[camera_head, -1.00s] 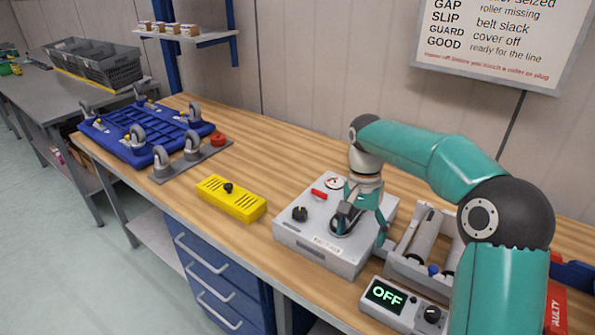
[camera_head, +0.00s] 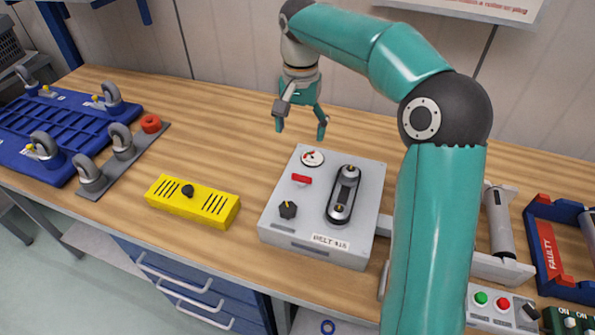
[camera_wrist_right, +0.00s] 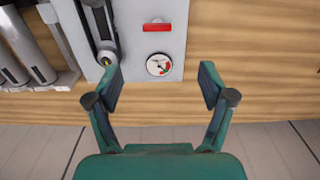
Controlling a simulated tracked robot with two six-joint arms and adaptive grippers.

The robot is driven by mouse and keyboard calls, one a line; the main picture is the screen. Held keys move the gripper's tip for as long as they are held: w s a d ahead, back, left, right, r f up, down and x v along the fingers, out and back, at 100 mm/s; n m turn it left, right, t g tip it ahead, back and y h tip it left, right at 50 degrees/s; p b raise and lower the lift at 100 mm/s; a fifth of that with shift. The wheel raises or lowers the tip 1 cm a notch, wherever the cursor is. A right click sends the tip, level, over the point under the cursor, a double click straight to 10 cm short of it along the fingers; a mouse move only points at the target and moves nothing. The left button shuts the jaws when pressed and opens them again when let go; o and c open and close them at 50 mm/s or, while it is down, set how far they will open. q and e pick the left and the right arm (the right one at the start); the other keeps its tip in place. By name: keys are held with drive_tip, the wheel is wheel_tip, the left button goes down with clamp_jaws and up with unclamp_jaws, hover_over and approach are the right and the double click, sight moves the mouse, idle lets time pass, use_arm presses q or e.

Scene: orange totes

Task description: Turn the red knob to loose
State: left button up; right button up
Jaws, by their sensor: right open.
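A grey box labelled as a belt jig (camera_head: 340,240) stands on the wooden bench. On its top are a small red bar-shaped knob (camera_head: 301,179), a black knob (camera_head: 287,210), a round dial (camera_head: 312,158) and a belt on two rollers (camera_head: 343,195). In the right wrist view the red knob (camera_wrist_right: 157,27) and the dial (camera_wrist_right: 159,65) show past the fingers. My right gripper (camera_head: 300,130) is open and empty, above the bench behind the box, apart from it. My left gripper is out of view.
A yellow box (camera_head: 192,200) with a black knob lies left of the jig. A round red piece (camera_head: 151,123) sits on a grey plate with casters beside a blue frame (camera_head: 60,130). Rollers in a tray (camera_head: 500,225) and a red-and-green button box (camera_head: 490,302) stand right.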

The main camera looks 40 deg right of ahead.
sight(302, 176)
drive_tip(key=f, duration=1.4)
drive_tip(key=shift+s+d+f+p, duration=0.15)
drive_tip(key=shift+s+p, duration=0.15)
